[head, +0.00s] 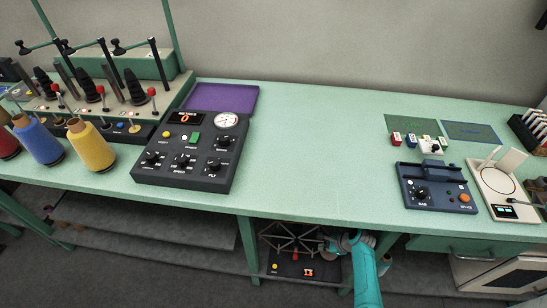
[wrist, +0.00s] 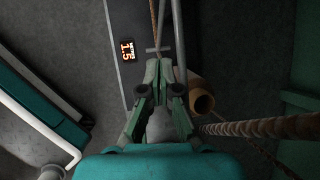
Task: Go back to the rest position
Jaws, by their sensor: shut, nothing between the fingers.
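My gripper (wrist: 159,64) points away from the camera in the wrist view. Its two green-grey fingers are together at the tips with nothing between them. In the head view my teal arm reaches down in front of the table's front edge, and the gripper end is hard to make out there. Just ahead of the fingertips is a thin metal crossbar (wrist: 158,49) on a dark unit with a lit orange display (wrist: 127,50). A twisted cord (wrist: 160,18) runs beyond the tips; I cannot tell whether it touches them.
A low winder with spread arms (head: 292,240) stands under the green table (head: 300,150), close to my arm. On top are a black control box (head: 190,160), yarn cones (head: 90,147), a blue splicer (head: 435,188) and a scale (head: 503,190). The table's middle is clear. A tan tube (wrist: 201,97) is right of the fingers.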

